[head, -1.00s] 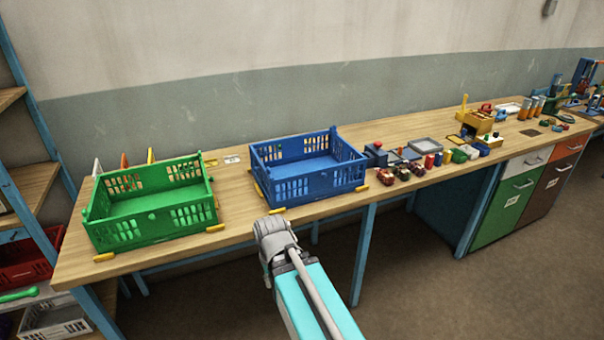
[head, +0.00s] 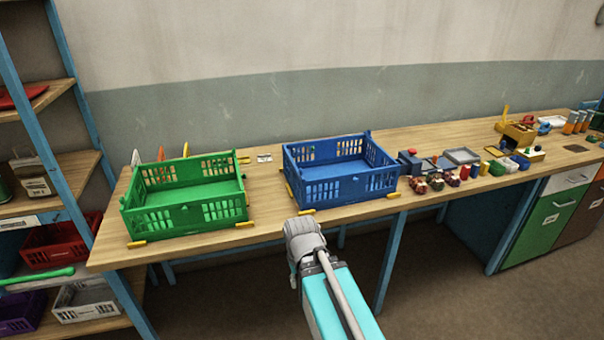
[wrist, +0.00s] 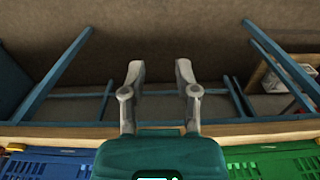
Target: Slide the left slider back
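I cannot make out a slider in either view. My gripper (wrist: 159,66) shows in the wrist view with its two grey fingers apart and nothing between them. It hangs in the air over the floor in front of the wooden workbench (head: 272,182). In the head view my arm comes up from below and ends just short of the bench's front edge, below the blue crate; the fingers are hidden there.
A green crate (head: 185,222) and a blue crate (head: 345,188) stand on the bench, with yellow pieces at their corners. Several small items and a grey tray (head: 462,156) lie to the right. A blue-framed shelf (head: 85,190) with crates stands at the left.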

